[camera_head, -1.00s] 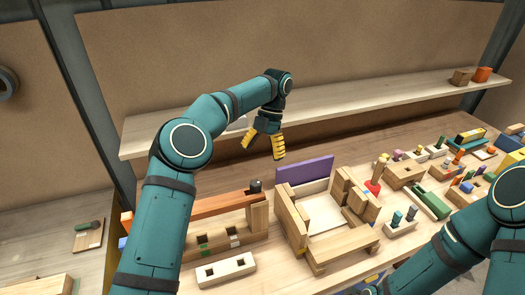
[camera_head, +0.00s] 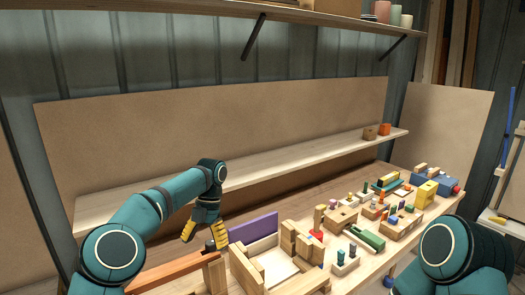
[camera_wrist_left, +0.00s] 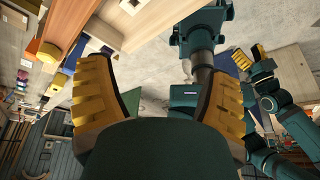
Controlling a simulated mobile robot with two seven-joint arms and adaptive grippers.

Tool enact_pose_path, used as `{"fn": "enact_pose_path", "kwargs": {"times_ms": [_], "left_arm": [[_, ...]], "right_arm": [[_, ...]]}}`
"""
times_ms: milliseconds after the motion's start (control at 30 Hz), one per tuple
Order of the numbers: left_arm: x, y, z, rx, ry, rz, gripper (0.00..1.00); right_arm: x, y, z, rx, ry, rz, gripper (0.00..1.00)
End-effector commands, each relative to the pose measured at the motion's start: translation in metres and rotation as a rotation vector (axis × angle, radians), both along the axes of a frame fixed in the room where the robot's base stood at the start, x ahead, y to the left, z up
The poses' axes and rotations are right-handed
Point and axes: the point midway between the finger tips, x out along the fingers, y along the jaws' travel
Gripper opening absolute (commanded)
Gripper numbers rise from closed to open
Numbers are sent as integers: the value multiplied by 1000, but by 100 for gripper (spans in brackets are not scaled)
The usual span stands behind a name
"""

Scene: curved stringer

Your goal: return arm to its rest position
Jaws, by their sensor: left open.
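My left gripper (camera_head: 203,232) is open and empty, with yellow ridged fingers. In the head view it hangs above the workbench, in front of the lower wooden shelf and to the left of a purple board (camera_head: 253,228). In the left wrist view its two fingers (camera_wrist_left: 165,100) stand wide apart with nothing between them. My left arm (camera_head: 160,205) reaches in from the lower left. My right arm (camera_head: 455,250) shows at the lower right of the head view. The left wrist view shows my right gripper (camera_wrist_left: 262,72) with yellow fingers at the right; its opening is unclear.
A wooden frame (camera_head: 262,262) stands on the bench below the purple board. Several small blocks and toys fill the bench to the right, including a green block (camera_head: 367,238) and a yellow block (camera_head: 426,193).

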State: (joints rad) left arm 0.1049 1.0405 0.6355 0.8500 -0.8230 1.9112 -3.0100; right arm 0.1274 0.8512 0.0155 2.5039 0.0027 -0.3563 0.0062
Motion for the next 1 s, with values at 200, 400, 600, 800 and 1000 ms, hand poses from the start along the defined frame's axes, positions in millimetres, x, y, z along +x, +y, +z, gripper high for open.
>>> {"fn": "enact_pose_path", "kwargs": {"times_ms": [200, 400, 600, 800, 1000], "left_arm": [[-2, -28, -40, 22, -84, 200, 80], [-19, -64, -95, 23, -142, 528, 80], [-56, -96, -154, 27, -118, 1007, 80], [-105, -113, -203, 79, -4, 1558, 80], [-159, -112, -240, 196, 169, 2152, 80]], "right_arm": [[0, 0, 0, 0, 0, 0, 63], [0, 0, 0, 0, 0, 0, 63], [0, 0, 0, 0, 1, 0, 63], [0, 0, 0, 0, 0, 0, 63], [0, 0, 0, 0, 0, 0, 63]]}}
